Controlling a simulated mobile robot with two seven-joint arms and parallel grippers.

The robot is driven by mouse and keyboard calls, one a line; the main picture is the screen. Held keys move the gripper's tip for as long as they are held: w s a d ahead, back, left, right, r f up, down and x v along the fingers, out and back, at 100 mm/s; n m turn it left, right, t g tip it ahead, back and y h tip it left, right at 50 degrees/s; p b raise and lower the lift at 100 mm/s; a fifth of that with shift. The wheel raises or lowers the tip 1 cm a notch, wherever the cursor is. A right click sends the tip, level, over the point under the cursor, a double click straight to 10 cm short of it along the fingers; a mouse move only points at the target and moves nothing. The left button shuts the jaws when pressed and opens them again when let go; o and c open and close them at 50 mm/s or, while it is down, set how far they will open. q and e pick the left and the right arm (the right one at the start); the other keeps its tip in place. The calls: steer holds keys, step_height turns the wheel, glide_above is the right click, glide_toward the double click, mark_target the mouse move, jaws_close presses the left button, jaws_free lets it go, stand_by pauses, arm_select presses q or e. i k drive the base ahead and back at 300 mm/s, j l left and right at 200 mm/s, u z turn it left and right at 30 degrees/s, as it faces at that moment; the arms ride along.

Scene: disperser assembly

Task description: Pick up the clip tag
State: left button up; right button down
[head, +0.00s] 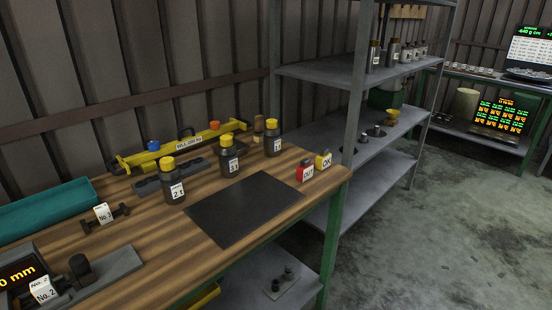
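Two small block-like tags stand at the right end of the wooden workbench (130,228). The red tag (305,171) has a white label that seems to read "OUT". The yellow tag (323,160) beside it has a label reading "OK". White number labels also show: "No. 3" (103,213) on a small dark part at the left, and "No. 2" (42,289) by the measuring device at bottom left. I cannot tell which of these is the clip tag. Neither of my grippers is in view.
Dark bottles with yellow caps (172,190) stand behind a black mat (246,208), which is empty. A yellow level-like tool (185,148) lies at the back. A teal tray (45,212) is at left. A grey shelf rack (345,70) stands right of the bench; floor beyond is clear.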

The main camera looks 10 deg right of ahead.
mark_target(323, 160)
steer(key=i+l+u, duration=0.1)
steer(key=l+u, duration=0.15)
steer(key=u, duration=0.15)
steer(key=i+l+u, duration=0.1)
steer(key=l+u, duration=0.2)
steer(key=u, duration=0.15)
steer(key=l+u, duration=0.45)
steer(key=l, duration=0.3)
steer(key=l+u, duration=0.15)
steer(key=l, duration=0.35)
steer(key=k+l+u, duration=0.15)
steer(key=l, duration=0.4)
steer(key=l+u, duration=0.15)
steer(key=l, duration=0.35)
steer(key=k+l, duration=0.1)
steer(key=l, duration=0.3)
steer(key=k+l, duration=0.1)
steer(key=l, duration=0.3)
steer(key=k+l, duration=0.1)
steer(key=l, duration=0.25)
steer(key=k+l, duration=0.1)
steer(key=l, duration=0.3)
steer(key=u, duration=0.05)
